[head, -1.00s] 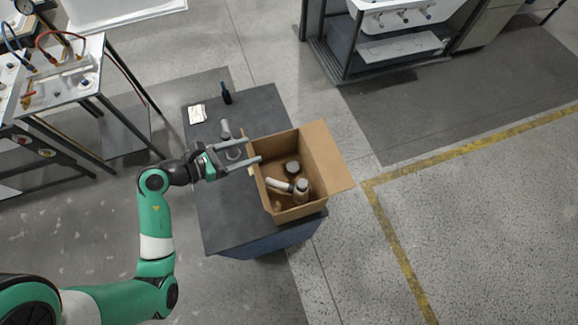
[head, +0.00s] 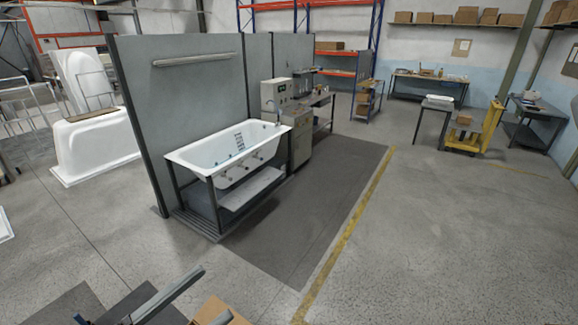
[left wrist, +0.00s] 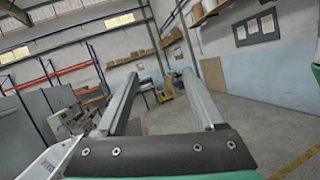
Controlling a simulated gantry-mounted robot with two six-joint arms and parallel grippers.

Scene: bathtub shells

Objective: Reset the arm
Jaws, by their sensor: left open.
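My left gripper (head: 215,292) shows at the bottom edge of the head view, with its two long grey fingers apart. In the left wrist view the same gripper (left wrist: 161,73) is open, with nothing between its fingers. It is raised and its fingers point out across the hall. The rest of the left arm is mostly out of the head view. My right gripper is in neither view.
A cardboard box (head: 216,311) is cut off at the bottom edge, close to the left gripper. A white bathtub (head: 225,150) stands on a metal frame beyond. A yellow cart (head: 464,138) is far right.

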